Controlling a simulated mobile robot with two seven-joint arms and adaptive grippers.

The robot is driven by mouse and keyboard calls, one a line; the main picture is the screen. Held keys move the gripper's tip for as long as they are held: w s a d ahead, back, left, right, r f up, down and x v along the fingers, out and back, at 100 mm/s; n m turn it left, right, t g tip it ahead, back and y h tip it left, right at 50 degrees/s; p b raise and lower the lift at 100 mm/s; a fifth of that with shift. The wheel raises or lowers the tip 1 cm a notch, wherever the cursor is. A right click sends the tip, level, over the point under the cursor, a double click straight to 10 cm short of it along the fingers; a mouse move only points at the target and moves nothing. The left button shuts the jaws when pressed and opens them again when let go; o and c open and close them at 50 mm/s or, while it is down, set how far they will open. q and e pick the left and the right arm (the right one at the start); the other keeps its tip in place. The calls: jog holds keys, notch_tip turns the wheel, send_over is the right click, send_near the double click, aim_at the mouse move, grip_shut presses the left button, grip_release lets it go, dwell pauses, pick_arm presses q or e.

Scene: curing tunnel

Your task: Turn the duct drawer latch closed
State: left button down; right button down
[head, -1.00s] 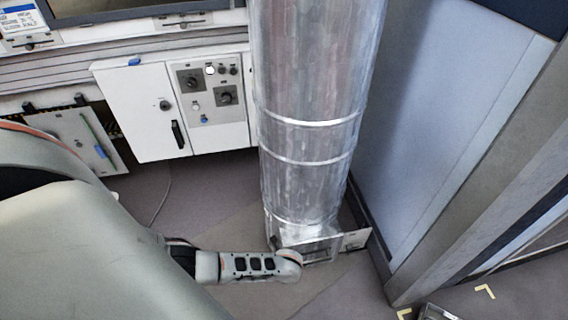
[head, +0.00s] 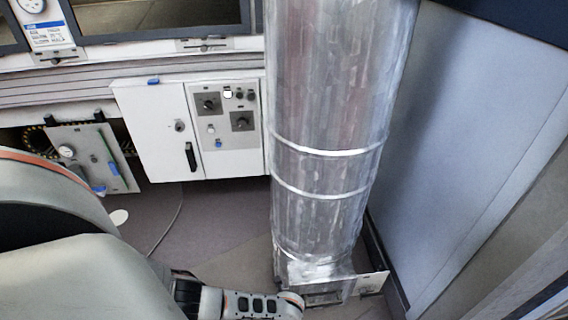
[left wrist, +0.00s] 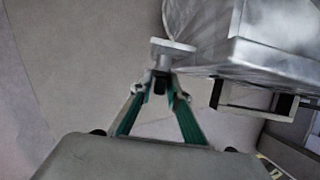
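The duct drawer (head: 322,292) is a metal box at the foot of the shiny vertical duct (head: 325,215), low in the head view. In the left wrist view, its metal body with an open frame (left wrist: 245,98) shows at the upper right. The latch (left wrist: 172,48) is a small pale T-shaped piece beside the duct. My left gripper (left wrist: 164,86), with green-lined fingers, is drawn in around the dark lower end of the latch. The fingertips look closed on it, though contact is hard to see. In the head view my left arm hides these fingers. My right gripper is not in view.
A white control cabinet (head: 150,130) with knobs stands left of the duct. A pale wall panel (head: 470,130) rises close on the right. A board with a gauge and blue handles (head: 95,160) is at the left. Grey floor lies between cabinet and duct.

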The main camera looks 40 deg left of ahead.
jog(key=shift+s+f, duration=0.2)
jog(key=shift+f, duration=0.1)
